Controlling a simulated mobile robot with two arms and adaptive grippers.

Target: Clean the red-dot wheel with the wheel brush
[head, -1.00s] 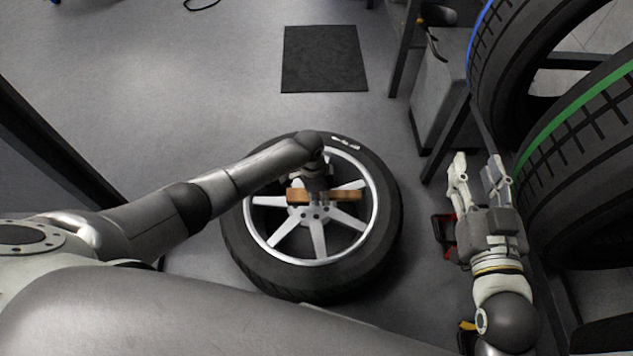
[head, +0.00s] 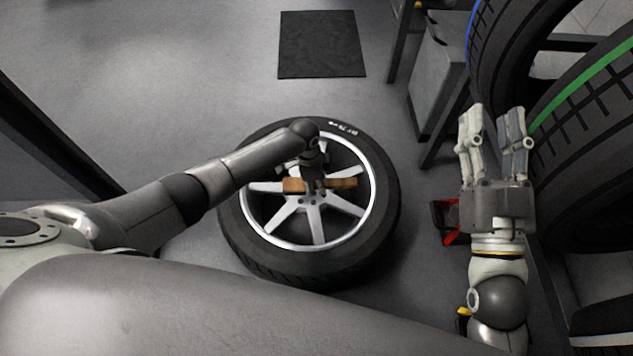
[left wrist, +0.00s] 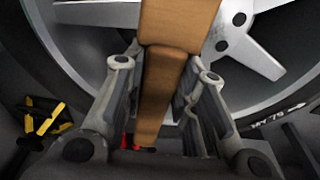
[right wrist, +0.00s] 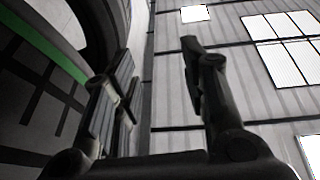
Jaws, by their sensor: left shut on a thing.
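A wheel (head: 262,252) with a black tyre and silver spokes lies flat on the floor in the middle of the head view. I see no red dot on it. My left gripper (head: 318,187) is over the hub and shut on the brown wooden brush (head: 340,183), which lies crosswise over the spokes. The left wrist view shows the wooden block (left wrist: 178,45) between the fingers (left wrist: 160,95); its bristles are hidden. I cannot tell whether it touches the spokes. My right gripper (head: 493,130) is open and empty, right of the wheel; its fingers also show in the right wrist view (right wrist: 160,90).
Tyres with a blue stripe (head: 490,65) and a green stripe (head: 575,150) stand at the right, close to my right gripper. A grey cabinet (head: 437,75) stands behind. A dark mat (head: 322,45) lies on clear floor. A red and black object (head: 447,220) is beside my right arm.

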